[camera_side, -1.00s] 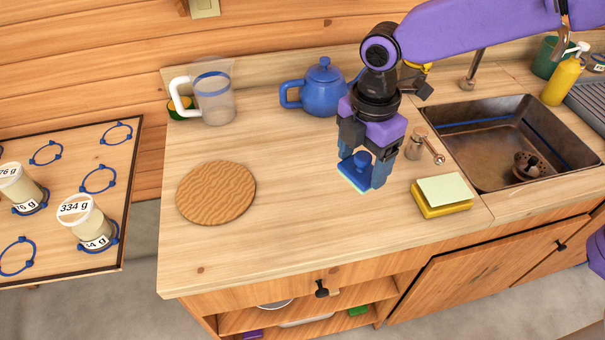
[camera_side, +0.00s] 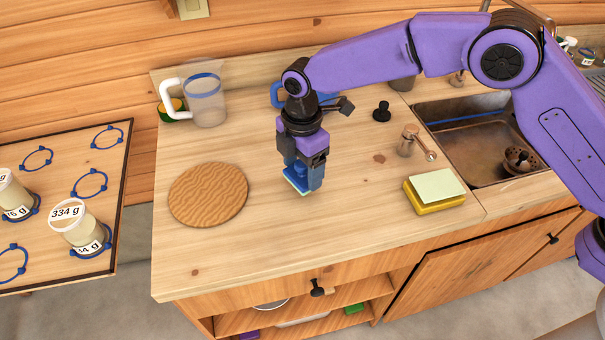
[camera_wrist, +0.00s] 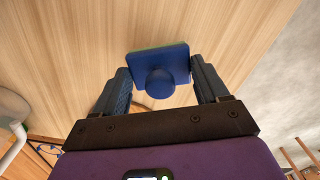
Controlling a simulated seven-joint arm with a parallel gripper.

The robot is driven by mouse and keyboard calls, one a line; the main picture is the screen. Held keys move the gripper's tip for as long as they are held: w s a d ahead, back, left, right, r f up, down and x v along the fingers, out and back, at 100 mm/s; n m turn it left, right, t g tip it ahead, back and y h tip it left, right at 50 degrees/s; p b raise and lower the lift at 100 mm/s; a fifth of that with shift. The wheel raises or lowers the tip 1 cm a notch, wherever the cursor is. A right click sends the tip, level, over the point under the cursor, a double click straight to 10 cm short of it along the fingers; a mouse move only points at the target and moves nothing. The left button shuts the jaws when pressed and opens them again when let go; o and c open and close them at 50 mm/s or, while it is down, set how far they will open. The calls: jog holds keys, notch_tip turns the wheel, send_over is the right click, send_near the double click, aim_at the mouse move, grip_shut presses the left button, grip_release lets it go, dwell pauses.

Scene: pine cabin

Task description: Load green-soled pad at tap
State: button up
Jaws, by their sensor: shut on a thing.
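A blue pad (camera_side: 297,185) with a round knob on top hangs in my gripper (camera_side: 303,176), above the middle of the counter. A thin pale edge shows along its underside in the side view. In the wrist view the pad (camera_wrist: 178,60) sits between the two fingers (camera_wrist: 163,84), its knob towards the camera, with a green line along its far edge. The underside itself is hidden. The tap (camera_side: 457,79) behind the sink is mostly hidden by my arm.
A round wavy mat (camera_side: 208,194) lies left of my gripper. A yellow block with a pale green top (camera_side: 435,191), a small shaker (camera_side: 408,141) and the sink (camera_side: 490,150) lie right. A jug (camera_side: 206,98) and blue teapot (camera_side: 277,95) stand behind. The front middle counter is clear.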

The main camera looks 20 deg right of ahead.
aim_at(302, 174)
jog(key=shift+f, duration=1.45)
jog(key=shift+f, duration=0.15)
jog(key=o, duration=1)
notch_tip(302, 174, up, 12)
jog(key=shift+f, duration=0.2)
jog(key=shift+r, duration=0.4)
